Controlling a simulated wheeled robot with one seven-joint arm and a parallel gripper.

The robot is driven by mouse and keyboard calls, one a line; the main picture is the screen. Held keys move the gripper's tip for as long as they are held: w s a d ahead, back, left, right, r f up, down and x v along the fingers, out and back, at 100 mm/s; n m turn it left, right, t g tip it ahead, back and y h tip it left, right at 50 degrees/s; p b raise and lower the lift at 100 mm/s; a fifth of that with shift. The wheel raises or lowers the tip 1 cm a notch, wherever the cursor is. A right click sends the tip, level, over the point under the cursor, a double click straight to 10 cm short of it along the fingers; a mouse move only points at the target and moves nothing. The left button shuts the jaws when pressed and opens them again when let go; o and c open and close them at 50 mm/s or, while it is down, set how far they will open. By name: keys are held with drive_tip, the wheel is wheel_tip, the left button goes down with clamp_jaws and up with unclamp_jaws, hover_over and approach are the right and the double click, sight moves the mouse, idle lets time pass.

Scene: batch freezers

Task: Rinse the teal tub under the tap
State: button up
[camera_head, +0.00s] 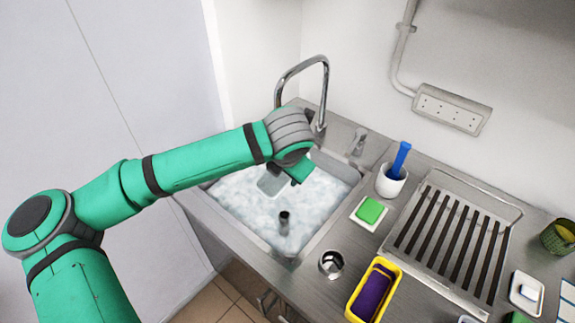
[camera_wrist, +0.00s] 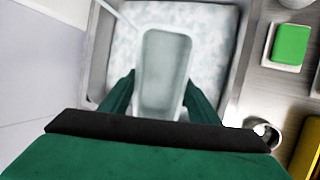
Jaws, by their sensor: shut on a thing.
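A pale grey-green tub (camera_wrist: 166,72), the only tub in sight, is between the two dark green fingers of my gripper (camera_wrist: 163,96), which is shut on it. In the head view the tub (camera_head: 269,184) shows as a pale shape over the sink basin, partly hidden by my gripper (camera_head: 287,175). The tub looks empty in the wrist view. The curved chrome tap (camera_head: 322,85) rises at the back of the sink (camera_head: 338,168), its spout behind my wrist. I cannot tell whether water runs from it.
The sink holds cloudy water, with a dark upright pipe (camera_head: 284,221) in it. Right of it stand a white cup with a blue-handled tool (camera_head: 392,183), a green sponge (camera_head: 371,210), a metal cup (camera_head: 331,263), a yellow caddy (camera_head: 362,308) and a slatted drainer (camera_head: 425,262).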

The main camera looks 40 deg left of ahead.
drive_tip(key=w+a+f, duration=0.2)
drive_tip(key=w+a, duration=0.7)
drive_tip(key=w, duration=0.1)
drive_tip(key=shift+f, duration=0.35)
idle(0.7)
drive_tip(key=shift+w+d, duration=0.2)
drive_tip(key=shift+w, duration=0.05)
drive_tip(key=shift+w+d, duration=0.3)
idle(0.3)
drive_tip(key=shift+s+d, duration=0.1)
drive_tip(key=shift+s+d, duration=1.3)
drive_tip(key=shift+s, duration=0.2)
drive_tip(key=shift+s+d, duration=1.25)
drive_tip(key=shift+s, duration=0.2)
